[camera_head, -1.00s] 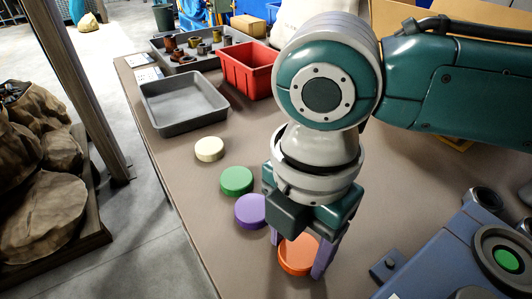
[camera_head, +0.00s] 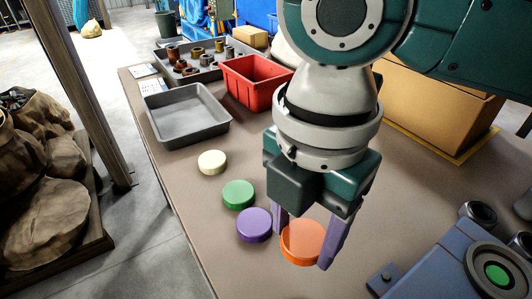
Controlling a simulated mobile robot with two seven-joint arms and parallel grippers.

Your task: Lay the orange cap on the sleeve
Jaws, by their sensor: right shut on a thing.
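The orange cap (camera_head: 301,251) is a short round disc near the front middle of the table. My right gripper (camera_head: 303,242) points down, with its two purple fingers on either side of the cap, shut on it. The cap looks raised a little above the table. I cannot tell for sure which part is the sleeve; a blue machine (camera_head: 424,262) at the lower right carries a grey ring (camera_head: 468,272) around a green disc, and dark short cylinders stand beside it. My left gripper is not in view.
Purple (camera_head: 254,226), green (camera_head: 238,195) and cream (camera_head: 211,162) caps lie in a row left of my gripper. A grey tray (camera_head: 185,135), a red bin (camera_head: 240,94) and a tray of brown fittings stand behind. A cardboard box (camera_head: 425,105) stands at the back right.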

